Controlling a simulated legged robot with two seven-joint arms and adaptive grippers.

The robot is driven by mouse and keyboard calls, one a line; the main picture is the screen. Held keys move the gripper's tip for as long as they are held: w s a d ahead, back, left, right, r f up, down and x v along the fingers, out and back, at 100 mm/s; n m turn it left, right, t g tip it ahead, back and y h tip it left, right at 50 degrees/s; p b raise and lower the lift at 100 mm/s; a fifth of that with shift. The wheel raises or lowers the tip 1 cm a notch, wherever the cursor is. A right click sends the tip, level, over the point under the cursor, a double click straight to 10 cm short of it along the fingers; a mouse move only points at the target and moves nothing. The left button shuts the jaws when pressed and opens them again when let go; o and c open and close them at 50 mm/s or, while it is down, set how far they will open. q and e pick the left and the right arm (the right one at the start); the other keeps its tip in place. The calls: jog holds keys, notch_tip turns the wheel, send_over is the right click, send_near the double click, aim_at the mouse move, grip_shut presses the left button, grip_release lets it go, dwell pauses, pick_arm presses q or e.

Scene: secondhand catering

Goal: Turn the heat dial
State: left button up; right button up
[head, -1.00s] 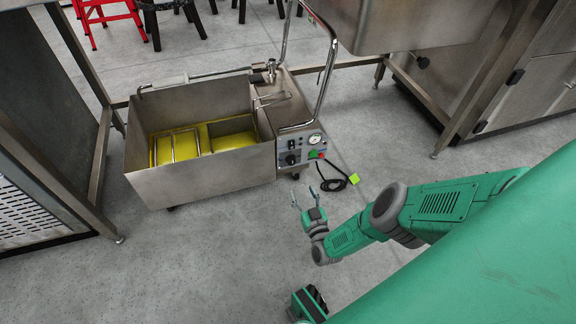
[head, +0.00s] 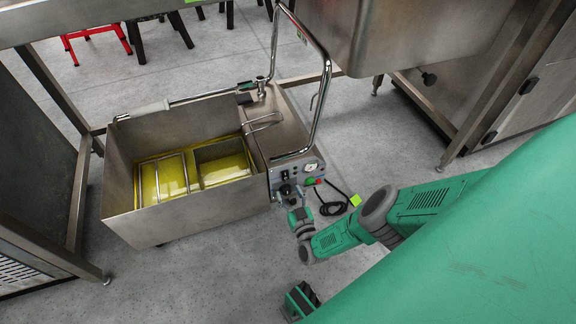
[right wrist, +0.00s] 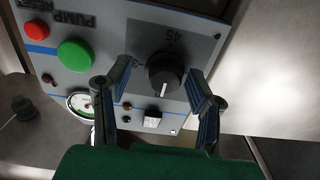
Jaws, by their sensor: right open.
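The heat dial (right wrist: 165,74) is a round black knob with a white pointer line on a grey scale plate, seen upside down in the right wrist view. It sits on the control panel (right wrist: 192,50) of a steel fryer (head: 190,218). My right gripper (right wrist: 157,80) is open, with its two fingers on either side of the dial in that view; I cannot tell whether they touch it. In the head view the right gripper (head: 295,205) is at the front of the panel, close to the small dial (head: 285,189). My left gripper is not in view.
A black cable (head: 330,208) lies on the floor. A chrome handle (head: 322,100) rises above the fryer. Steel tables stand left and right.

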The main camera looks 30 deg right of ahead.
jog(key=shift+a+r, duration=0.2)
jog(key=shift+a, duration=0.2)
grip_shut()
jog(key=shift+a, duration=0.1)
jog(key=shift+d+m, duration=0.25)
jog(key=shift+m, duration=0.25)
jog(key=m, duration=0.3)
jog(key=shift+a, duration=0.1)
jog(key=m, duration=0.4)
jog(key=shift+d+m, duration=0.2)
jog(key=shift+m, duration=0.1)
jog(key=m, duration=0.4)
jog(key=shift+f, duration=0.1)
jog(key=m, duration=0.5)
jog(key=shift+s+d+f, duration=0.1)
jog(key=m, duration=0.4)
jog(key=shift+d+m, duration=0.1)
jog(key=shift+m, duration=0.2)
jog(key=m, duration=0.9)
jog(key=shift+f, duration=0.2)
jog(key=shift+a+m, duration=0.15)
jog(key=shift+m, duration=0.95)
jog(key=shift+a+m, duration=0.1)
jog(key=shift+m, duration=1)
